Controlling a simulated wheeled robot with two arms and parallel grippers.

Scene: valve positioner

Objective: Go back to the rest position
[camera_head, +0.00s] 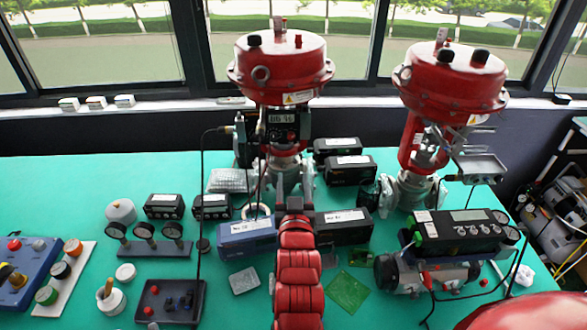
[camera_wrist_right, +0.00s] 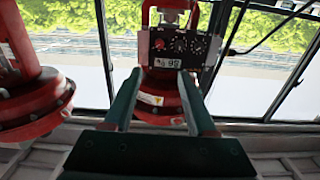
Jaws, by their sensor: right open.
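My right arm reaches forward from the bottom middle of the head view. Its gripper (camera_head: 294,203) is in front of the left red valve (camera_head: 281,70), and its fingertips are hard to make out there. In the right wrist view the gripper (camera_wrist_right: 158,88) has its two teal fingers spread apart with nothing between them. Past the fingers is the valve's positioner (camera_wrist_right: 180,48), a dark box with knobs and a small display, seen upside down. The positioner (camera_head: 282,122) also shows under the red actuator in the head view. My left gripper is not in view.
A second red valve (camera_head: 452,80) stands at the right. Black instrument boxes (camera_head: 350,170), a blue box (camera_head: 247,234), gauges (camera_head: 144,231) and a green circuit board (camera_head: 346,290) lie on the teal table (camera_head: 75,190). A thin cable hangs left of my arm.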

